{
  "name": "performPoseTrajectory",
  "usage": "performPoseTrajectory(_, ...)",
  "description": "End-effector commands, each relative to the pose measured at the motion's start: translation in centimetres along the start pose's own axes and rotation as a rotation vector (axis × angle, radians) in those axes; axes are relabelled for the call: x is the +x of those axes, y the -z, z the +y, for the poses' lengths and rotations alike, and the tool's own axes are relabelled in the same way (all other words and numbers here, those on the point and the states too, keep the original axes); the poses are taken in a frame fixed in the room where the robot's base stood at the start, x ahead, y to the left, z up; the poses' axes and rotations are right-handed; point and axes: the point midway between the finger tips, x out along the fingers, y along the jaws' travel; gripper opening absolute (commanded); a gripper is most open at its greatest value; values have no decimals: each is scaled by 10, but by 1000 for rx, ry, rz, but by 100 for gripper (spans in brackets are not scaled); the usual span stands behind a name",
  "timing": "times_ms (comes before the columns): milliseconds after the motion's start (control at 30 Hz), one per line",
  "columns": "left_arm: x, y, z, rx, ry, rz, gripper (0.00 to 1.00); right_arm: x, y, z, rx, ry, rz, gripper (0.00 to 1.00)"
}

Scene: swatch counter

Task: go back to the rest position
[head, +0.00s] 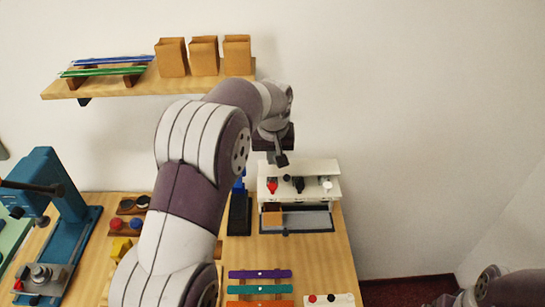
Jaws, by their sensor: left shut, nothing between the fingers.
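My left arm rises from the bottom of the head view and bends over to the right at the top. My left gripper (281,160) points down, shut and empty, in front of the wall and just above the back of a white box-like stand (325,169). It looks apart from the stand, though the exact gap is hard to tell. Part of my right arm shows at the bottom right corner; its gripper is out of the picture.
A wall shelf (122,85) holds tan boxes (172,58) and green and blue rods. On the wooden counter (335,255) stand a teal press (45,180), a dark blue tool (239,212), colored strips (260,274) and a small white plate (328,300). Right of the counter is free.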

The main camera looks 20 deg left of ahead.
Motion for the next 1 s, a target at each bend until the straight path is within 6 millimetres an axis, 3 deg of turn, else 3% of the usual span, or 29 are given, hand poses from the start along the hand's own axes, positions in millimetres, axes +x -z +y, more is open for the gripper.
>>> performPoseTrajectory(733, 2, 3, 2, 47, -11, 20, 0, 0, 0, 0, 0, 0, 0, 97)
performPoseTrajectory(867, 26, -47, -2, 167, -29, -37, 0, 2, 0, 0, 0, 0, 0, 97)
performPoseTrajectory(1000, 34, -136, -9, 312, -62, -104, 0, 8, -1, 0, 0, 0, 0, 97)
